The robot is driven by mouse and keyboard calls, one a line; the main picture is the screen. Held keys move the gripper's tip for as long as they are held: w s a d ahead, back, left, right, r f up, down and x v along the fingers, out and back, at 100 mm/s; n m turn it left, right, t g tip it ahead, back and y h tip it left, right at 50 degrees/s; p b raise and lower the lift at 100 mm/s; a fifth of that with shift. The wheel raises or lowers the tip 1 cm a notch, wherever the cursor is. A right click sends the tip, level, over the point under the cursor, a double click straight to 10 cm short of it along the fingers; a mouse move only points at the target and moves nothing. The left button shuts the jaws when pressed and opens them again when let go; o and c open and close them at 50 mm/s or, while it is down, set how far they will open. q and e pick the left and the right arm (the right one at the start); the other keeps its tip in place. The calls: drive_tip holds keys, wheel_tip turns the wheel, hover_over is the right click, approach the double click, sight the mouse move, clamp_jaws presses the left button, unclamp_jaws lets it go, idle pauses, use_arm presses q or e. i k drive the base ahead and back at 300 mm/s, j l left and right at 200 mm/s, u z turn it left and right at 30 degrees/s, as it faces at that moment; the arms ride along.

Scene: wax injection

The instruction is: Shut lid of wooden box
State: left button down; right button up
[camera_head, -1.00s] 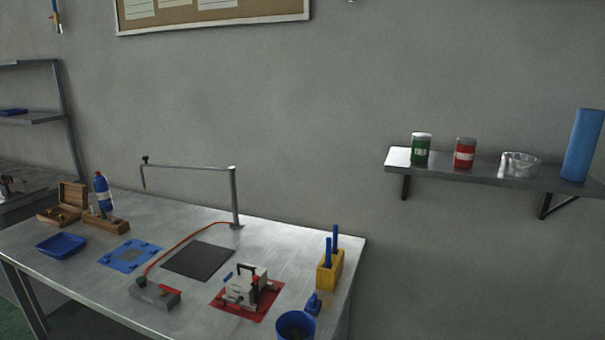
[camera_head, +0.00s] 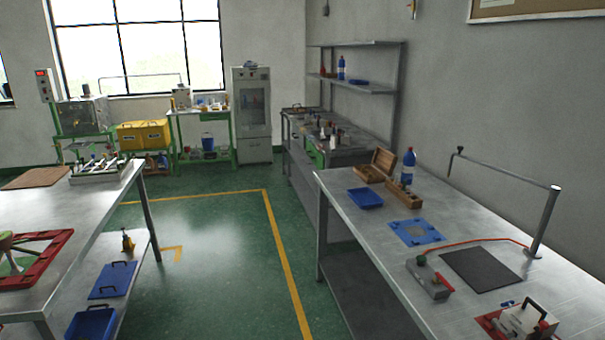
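The wooden box (camera_head: 368,174) stands at the far end of the steel workbench on the right. Its lid (camera_head: 384,161) is raised and leans back toward the wall side. Small brass-coloured items seem to lie inside, too small to make out. Neither of my grippers shows in the head view.
Next to the box are a blue bottle (camera_head: 408,166), a wooden block (camera_head: 403,194) and a blue tray (camera_head: 365,198). A blue mat (camera_head: 415,232), a grey pedal-like device (camera_head: 428,278) and a black mat (camera_head: 481,268) lie nearer on the bench. Green floor (camera_head: 215,270) is clear between the benches.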

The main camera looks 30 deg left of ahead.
sight(384, 161)
drive_tip(key=u, duration=0.7)
drive_tip(key=i+j+u, duration=0.3)
drive_tip(key=i+j, duration=0.15)
drive_tip(key=i, duration=0.3)
drive_tip(key=i+j+u, duration=0.3)
drive_tip(key=i, duration=0.45)
drive_tip(key=i+u, duration=0.3)
drive_tip(key=i, duration=0.5)
drive_tip(key=i+z, duration=0.15)
drive_tip(key=i, duration=0.55)
drive_tip(key=i+j+z, duration=0.1)
drive_tip(key=i, duration=0.6)
drive_tip(key=i+j+z, duration=0.15)
drive_tip(key=i, duration=0.55)
drive_tip(key=i+z, duration=0.3)
drive_tip(key=z, duration=0.15)
drive_tip(key=i+j+z, duration=0.15)
drive_tip(key=i+z, duration=0.15)
drive_tip(key=z, duration=0.15)
drive_tip(key=i+j+z, duration=0.25)
drive_tip(key=z, duration=0.2)
drive_tip(key=i+j+z, duration=0.25)
drive_tip(key=z, duration=0.15)
drive_tip(key=i+j+z, duration=0.15)
drive_tip(key=j+z, duration=0.3)
